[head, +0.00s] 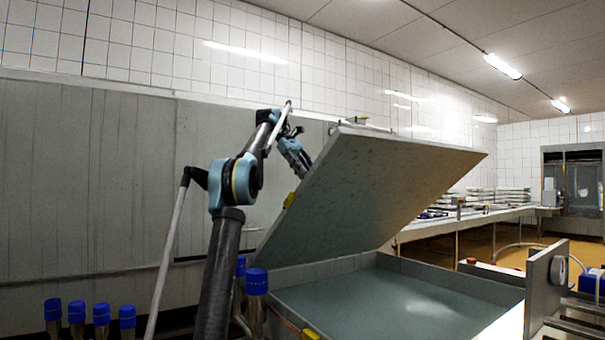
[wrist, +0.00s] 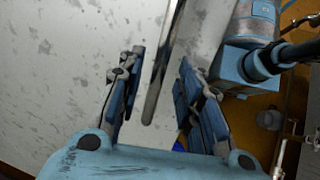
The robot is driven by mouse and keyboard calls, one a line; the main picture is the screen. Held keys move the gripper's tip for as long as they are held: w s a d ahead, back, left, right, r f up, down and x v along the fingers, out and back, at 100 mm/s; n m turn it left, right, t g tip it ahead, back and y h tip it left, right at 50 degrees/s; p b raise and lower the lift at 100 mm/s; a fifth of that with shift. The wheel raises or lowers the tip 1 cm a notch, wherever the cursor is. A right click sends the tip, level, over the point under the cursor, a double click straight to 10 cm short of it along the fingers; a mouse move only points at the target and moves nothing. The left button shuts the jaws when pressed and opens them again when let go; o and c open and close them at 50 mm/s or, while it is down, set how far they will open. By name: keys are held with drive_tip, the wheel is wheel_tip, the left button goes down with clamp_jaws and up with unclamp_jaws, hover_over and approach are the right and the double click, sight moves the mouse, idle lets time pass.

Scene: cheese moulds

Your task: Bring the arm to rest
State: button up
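My arm rises beside an open grey vat (head: 385,263), bent at a blue joint. My gripper (head: 303,165) is by the left edge of a large raised lid (head: 375,185), which tilts up over the vat; its fingertips are hard to make out there. In the wrist view my gripper (wrist: 160,58) has its two blue fingers spread apart. A metal edge or bar (wrist: 157,95) shows between the fingers; I cannot tell whether they touch it. Nothing is clearly held.
Several blue-capped posts (head: 101,313) stand at the lower left. A grey wall panel (head: 90,185) is behind the arm. A long counter (head: 450,222) with stacked trays runs along the right. A metal plate with a round knob (head: 545,285) stands at the vat's right.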

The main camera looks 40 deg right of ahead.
idle(0.3)
drive_tip(key=w+a+f+t+h, duration=0.1)
drive_tip(key=a+f+t, duration=0.1)
drive_tip(key=a+f, duration=0.5)
drive_tip(key=a+f+n+t, duration=0.15)
drive_tip(key=a+f, duration=0.25)
drive_tip(key=a, duration=0.7)
drive_tip(key=w+a+f+t+h, duration=0.1)
drive_tip(key=a+f+t, duration=0.1)
drive_tip(key=a+f, duration=0.5)
drive_tip(key=s+a+f+t+y, duration=0.1)
drive_tip(key=s+a+f, duration=0.5)
drive_tip(key=f, duration=0.6)
drive_tip(key=s+a+f+t+y, duration=0.1)
drive_tip(key=s+a+f+t, duration=0.1)
drive_tip(key=s+a+f, duration=0.4)
drive_tip(key=s+a+f+m+t+y, duration=0.1)
drive_tip(key=s+a+f, duration=0.6)
drive_tip(key=a+f, duration=0.7)
wheel_tip(320, 180, down, 5)
drive_tip(key=shift+a+r+t+y, duration=0.1)
drive_tip(key=shift+a+t+y, duration=0.15)
drive_tip(key=shift+t+y, duration=0.15)
